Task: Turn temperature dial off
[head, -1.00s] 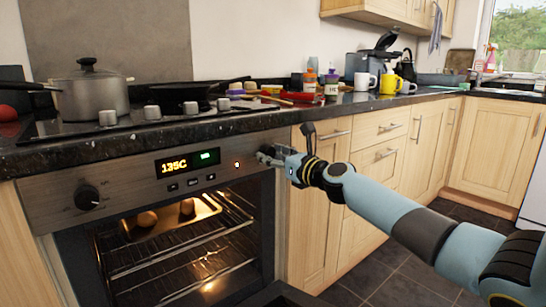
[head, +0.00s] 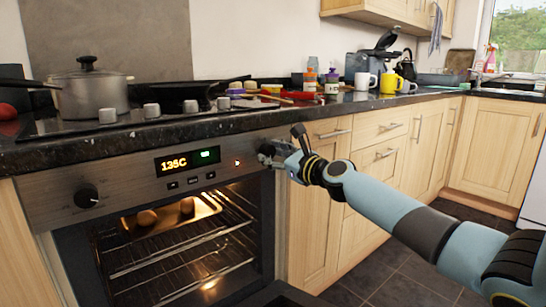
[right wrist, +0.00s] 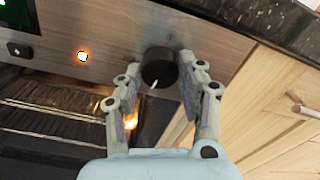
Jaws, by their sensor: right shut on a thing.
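The oven front panel (head: 140,175) carries a dark dial at each end. The right dial (right wrist: 158,70) is round and black with a pale pointer line, seen in the right wrist view. My right gripper (head: 272,153) is at this dial in the head view, largely hiding it. In the right wrist view the right gripper's fingers (right wrist: 158,88) stand on either side of the dial, shut on it. The left dial (head: 86,197) is free. The display (head: 187,162) reads 135C in orange, with a green patch beside it. My left gripper is not in view.
The orange lamp (right wrist: 82,57) is lit left of the gripped dial. The oven door is open, with a tray (head: 172,216) inside. The hob with a pot (head: 90,95) and the worktop edge overhang the panel. Wooden cupboards (head: 320,215) stand to the right.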

